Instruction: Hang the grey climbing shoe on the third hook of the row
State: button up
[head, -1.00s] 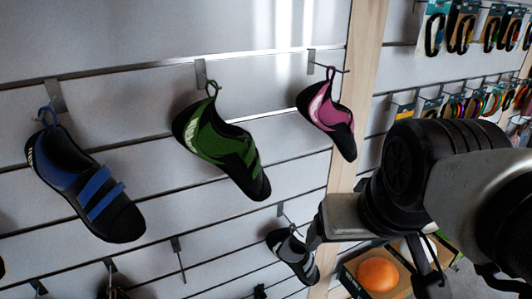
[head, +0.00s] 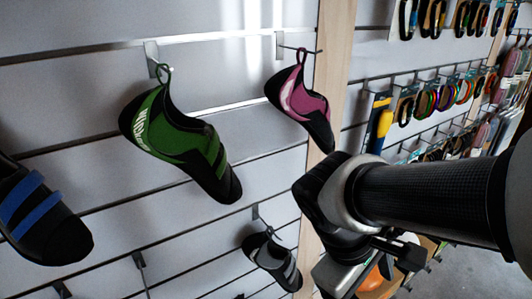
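The grey climbing shoe (head: 273,260) is black and grey and hangs toe down in the lower row, left of the wooden upright. Its loop is at the lower hook (head: 257,213), and it seems to hang from that hook, though the contact is too small to see clearly. My gripper (head: 328,280) is low in the picture, right of the shoe and apart from it. Its fingertips are partly cut off and hidden, so I cannot see whether they are open.
A green shoe (head: 180,145) and a pink shoe (head: 301,103) hang in the row above. A blue-strapped shoe (head: 40,215) hangs at left. Two bare lower hooks (head: 139,260) show further left. The wooden upright (head: 330,75) and carabiner racks (head: 435,98) stand right.

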notch_tip(320, 180, down, 6)
jog(key=w+d+n+h+b, duration=0.1)
jog(key=n+h+b, duration=0.2)
jog(key=n+h, duration=0.25)
jog(key=n+t+y+b, duration=0.7)
jog(key=n+t, duration=1)
jog(key=n, duration=1.3)
send_near(260, 254)
jog(key=w, duration=0.4)
jog(key=w+d, duration=0.1)
jog(key=w, duration=0.3)
jog(key=w+d+f, duration=0.1)
jog(key=w, duration=0.4)
jog(key=shift+f+b, duration=0.1)
jog(key=shift+b, duration=0.3)
